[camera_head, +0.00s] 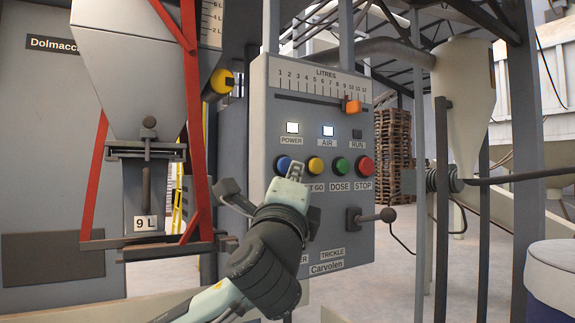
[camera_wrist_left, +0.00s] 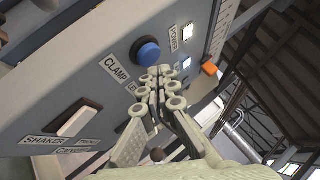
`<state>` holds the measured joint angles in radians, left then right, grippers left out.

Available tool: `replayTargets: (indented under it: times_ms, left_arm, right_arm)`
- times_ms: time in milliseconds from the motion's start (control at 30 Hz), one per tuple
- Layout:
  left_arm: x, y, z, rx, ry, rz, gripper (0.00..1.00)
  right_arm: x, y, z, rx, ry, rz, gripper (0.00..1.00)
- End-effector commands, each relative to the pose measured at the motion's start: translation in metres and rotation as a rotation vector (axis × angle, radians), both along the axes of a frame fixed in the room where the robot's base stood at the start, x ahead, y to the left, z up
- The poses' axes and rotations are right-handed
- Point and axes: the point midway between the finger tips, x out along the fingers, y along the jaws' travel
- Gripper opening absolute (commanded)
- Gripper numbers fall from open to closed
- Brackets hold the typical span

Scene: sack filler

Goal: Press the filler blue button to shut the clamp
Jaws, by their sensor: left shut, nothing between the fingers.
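The filler control panel (camera_head: 300,95) stands in the middle of the head view. Its blue button (camera_head: 283,164) is the leftmost in a row, beside yellow, green and red ones. In the left wrist view the blue button (camera_wrist_left: 146,52) sits above the CLAMP label (camera_wrist_left: 116,69). My left gripper (camera_head: 295,170) is shut and empty, its fingertips in front of the panel just right of the blue button. In the left wrist view the shut fingertips (camera_wrist_left: 160,85) are below and right of the button, with a visible gap in the picture. My right gripper is not in view.
POWER (camera_head: 292,127) and AIR (camera_head: 327,130) lamps are lit; the RUN lamp (camera_head: 357,133) is dark. A lever with a round knob (camera_head: 387,215) sticks out at lower right. The hopper spout (camera_head: 140,200) and red frame (camera_head: 96,175) stand left of the panel.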

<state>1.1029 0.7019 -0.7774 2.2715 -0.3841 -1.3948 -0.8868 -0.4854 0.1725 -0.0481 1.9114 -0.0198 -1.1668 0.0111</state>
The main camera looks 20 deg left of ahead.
Motion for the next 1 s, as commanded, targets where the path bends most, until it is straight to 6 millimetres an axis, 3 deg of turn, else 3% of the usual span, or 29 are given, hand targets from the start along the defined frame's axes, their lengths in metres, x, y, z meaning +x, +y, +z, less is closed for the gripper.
replayTargets:
  times_ms: [267,800,1000]
  left_arm:
    - [-0.002,-0.002,0.000,0.000,-0.001,-0.002,0.00]
    - [-0.033,-0.043,0.000,-0.001,0.000,-0.003,0.00]
    - [-0.037,-0.048,0.000,-0.001,-0.001,-0.001,0.00]
  right_arm:
    - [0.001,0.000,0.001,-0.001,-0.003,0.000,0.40]
    - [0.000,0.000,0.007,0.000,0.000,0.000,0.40]
    - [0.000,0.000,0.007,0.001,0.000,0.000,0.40]
